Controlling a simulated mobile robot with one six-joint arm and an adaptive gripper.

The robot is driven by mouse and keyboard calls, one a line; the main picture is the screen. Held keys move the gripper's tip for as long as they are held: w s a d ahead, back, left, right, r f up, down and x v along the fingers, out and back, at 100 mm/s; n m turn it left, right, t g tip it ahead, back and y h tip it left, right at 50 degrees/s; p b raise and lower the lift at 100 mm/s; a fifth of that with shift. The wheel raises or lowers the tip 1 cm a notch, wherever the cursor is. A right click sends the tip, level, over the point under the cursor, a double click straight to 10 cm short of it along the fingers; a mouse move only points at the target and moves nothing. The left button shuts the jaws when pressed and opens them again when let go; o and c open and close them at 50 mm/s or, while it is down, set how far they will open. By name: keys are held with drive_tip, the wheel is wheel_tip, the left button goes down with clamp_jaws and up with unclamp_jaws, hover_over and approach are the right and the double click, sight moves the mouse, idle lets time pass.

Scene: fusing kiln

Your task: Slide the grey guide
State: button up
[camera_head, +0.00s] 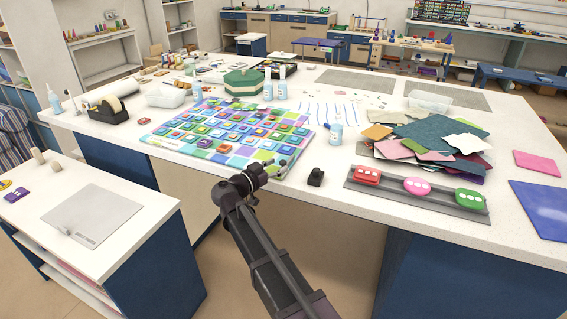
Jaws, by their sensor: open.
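A long grey rail (392,187) lies on the white worktable at the right, near its front edge. On it sit a red block (367,176), a pink oval block (417,186) and a green block (470,199), each with pale dots on top. I cannot tell which part is called the guide. A flat light grey plate (92,215) lies on the lower left table. My gripper (270,168) is over the front edge of the colourful tile board, left of the rail and apart from it. It is open and seems empty; its fingertips are small in the picture.
The board of coloured tiles (228,126) fills the table's middle. A small black block (316,177) stands between my gripper and the rail. A glue bottle (336,134) and a pile of coloured sheets (432,138) lie behind. A blue sheet (540,207) lies far right.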

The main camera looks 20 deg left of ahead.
drive_tip(key=shift+x, duration=1.45)
clamp_jaws()
